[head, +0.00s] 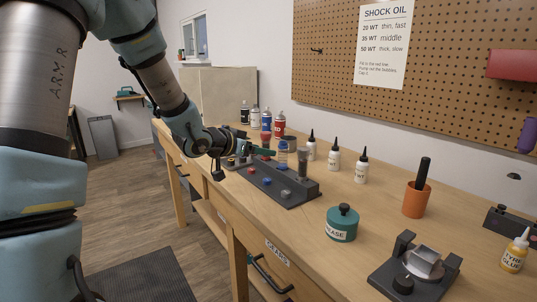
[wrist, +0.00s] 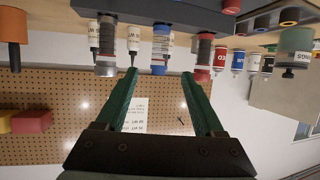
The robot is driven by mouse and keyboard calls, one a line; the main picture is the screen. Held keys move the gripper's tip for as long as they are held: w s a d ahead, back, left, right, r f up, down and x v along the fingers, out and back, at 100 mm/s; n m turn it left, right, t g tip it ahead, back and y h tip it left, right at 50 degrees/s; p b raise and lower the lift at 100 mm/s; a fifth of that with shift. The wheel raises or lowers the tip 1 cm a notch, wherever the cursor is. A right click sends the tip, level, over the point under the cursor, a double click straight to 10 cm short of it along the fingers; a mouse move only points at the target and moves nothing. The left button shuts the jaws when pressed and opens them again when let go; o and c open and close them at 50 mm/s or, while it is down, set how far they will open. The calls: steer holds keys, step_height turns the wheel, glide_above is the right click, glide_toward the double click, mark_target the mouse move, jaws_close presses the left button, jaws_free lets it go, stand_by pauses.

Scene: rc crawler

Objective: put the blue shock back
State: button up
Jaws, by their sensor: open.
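The blue shock (head: 282,155), a clear cylinder with blue parts, stands upright in the dark shock stand (head: 300,193) on the bench. In the wrist view, which is upside down, the blue shock (wrist: 160,52) shows ahead of my gripper (wrist: 160,73), lined up with the gap between its green fingertips. My gripper (head: 268,151) is open and empty, reaching level toward the shock from the left. The fingers do not appear to touch it. A shock with red parts (wrist: 204,52) and a greyer shock (wrist: 106,55) stand either side of it.
White oil bottles (head: 334,160) stand behind the stand, and coloured bottles (head: 279,123) farther back. A green grease tub (head: 342,224), an orange cup (head: 417,200) and a dark fixture (head: 415,275) are to the right. Bench space in front of the tub is clear.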

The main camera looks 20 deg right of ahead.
steer(key=w+a+f+n+t+y, duration=0.1)
steer(key=a+f+n+y, duration=0.2)
steer(key=a, duration=0.6)
steer(key=a+f+n+t+y, duration=0.15)
steer(key=a+y, duration=0.35)
steer(key=a, duration=0.5)
steer(key=s+a+f+n+g+y, duration=0.3)
steer(key=s+a+n+g, duration=0.3)
steer(key=s+a, duration=1)
steer(key=shift+s+n+y, duration=0.2)
steer(key=shift+n+y, duration=0.4)
steer(key=shift+n, duration=0.15)
steer(key=shift+g, duration=0.25)
